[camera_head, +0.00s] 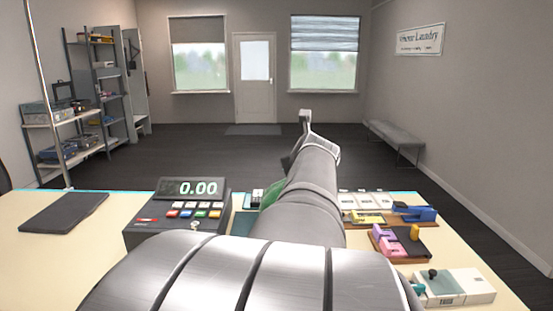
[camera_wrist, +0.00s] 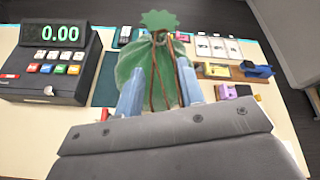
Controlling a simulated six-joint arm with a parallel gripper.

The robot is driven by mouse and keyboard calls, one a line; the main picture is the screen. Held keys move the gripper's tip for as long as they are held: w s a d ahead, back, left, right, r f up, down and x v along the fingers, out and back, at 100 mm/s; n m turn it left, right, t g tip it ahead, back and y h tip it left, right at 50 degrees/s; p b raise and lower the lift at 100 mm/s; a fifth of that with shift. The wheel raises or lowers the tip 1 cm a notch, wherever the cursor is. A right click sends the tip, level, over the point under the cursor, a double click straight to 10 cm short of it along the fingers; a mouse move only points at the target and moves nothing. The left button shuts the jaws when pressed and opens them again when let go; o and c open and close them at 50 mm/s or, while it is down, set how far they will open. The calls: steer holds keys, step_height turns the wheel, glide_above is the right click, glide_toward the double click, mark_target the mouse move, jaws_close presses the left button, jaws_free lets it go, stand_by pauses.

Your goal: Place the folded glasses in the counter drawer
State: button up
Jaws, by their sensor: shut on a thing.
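My gripper (camera_wrist: 160,80) shows in the wrist view with its two blue-grey fingers on either side of a green drawstring pouch (camera_wrist: 133,60). It is shut on this pouch, which has a scalloped top and brown cords. In the head view a bit of the green pouch (camera_head: 271,194) shows left of my arm, which hides the rest and the fingers. I cannot make out folded glasses in either view. No counter drawer can be made out.
On the cream counter (camera_head: 80,245) stand a cash register (camera_head: 175,215) reading 0.00 and a black pad (camera_head: 64,212). Right of my arm are white cards (camera_head: 360,201), a blue item (camera_head: 420,214), a tray with pink and yellow pieces (camera_head: 412,240) and a pale box (camera_head: 460,287).

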steer(key=a+f, duration=0.3)
steer(key=f, duration=0.6)
steer(key=a+f, duration=0.4)
steer(key=f, duration=0.4)
steer(key=shift+s+f, duration=0.2)
steer(key=shift+f, duration=0.2)
steer(key=shift+d, duration=0.15)
